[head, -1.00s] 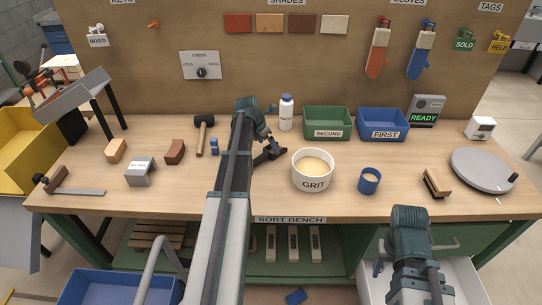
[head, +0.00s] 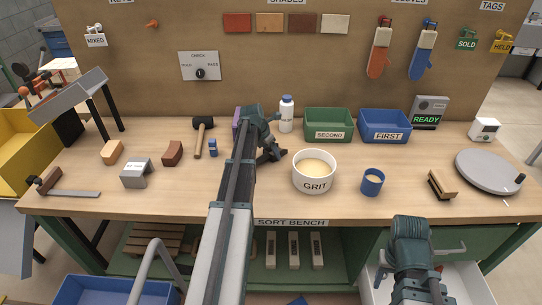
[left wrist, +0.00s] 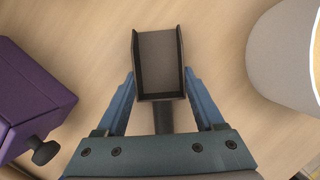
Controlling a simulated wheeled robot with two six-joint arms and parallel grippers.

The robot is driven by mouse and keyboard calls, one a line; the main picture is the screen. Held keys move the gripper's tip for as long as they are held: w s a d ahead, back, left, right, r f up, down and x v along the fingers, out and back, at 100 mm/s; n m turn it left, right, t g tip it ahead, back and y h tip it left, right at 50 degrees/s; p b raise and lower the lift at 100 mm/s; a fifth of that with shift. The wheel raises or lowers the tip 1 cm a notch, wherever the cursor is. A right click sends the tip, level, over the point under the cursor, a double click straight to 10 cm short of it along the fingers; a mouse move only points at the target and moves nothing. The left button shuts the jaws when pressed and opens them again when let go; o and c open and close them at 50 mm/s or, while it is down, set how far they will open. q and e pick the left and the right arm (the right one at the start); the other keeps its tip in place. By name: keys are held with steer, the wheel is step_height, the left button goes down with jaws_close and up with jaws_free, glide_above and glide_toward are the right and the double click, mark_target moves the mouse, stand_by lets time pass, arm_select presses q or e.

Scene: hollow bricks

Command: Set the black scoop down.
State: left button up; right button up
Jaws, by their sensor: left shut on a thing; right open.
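The black scoop (left wrist: 160,62) is between the blue fingers of my left gripper (left wrist: 160,95) in the left wrist view, its open tray pointing away and its handle toward the palm. The tray looks empty. In the head view my left gripper (head: 268,155) is over the bench left of the white GRIT tub (head: 314,185), and the arm partly hides the scoop. I cannot tell whether the scoop touches the bench top. My right gripper (head: 422,262) is open and empty low at the front right, before the bench's front edge.
A purple block-like thing (left wrist: 35,100) with a dark knob is left of the scoop; it shows partly behind my left arm (head: 236,122). A white bottle (head: 286,114), green bin (head: 328,123) and blue cup (head: 372,182) stand nearby.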

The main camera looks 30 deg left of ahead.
arm_select(q)
jaws_close()
step_height(320, 180, up, 10)
steer(key=p, duration=1)
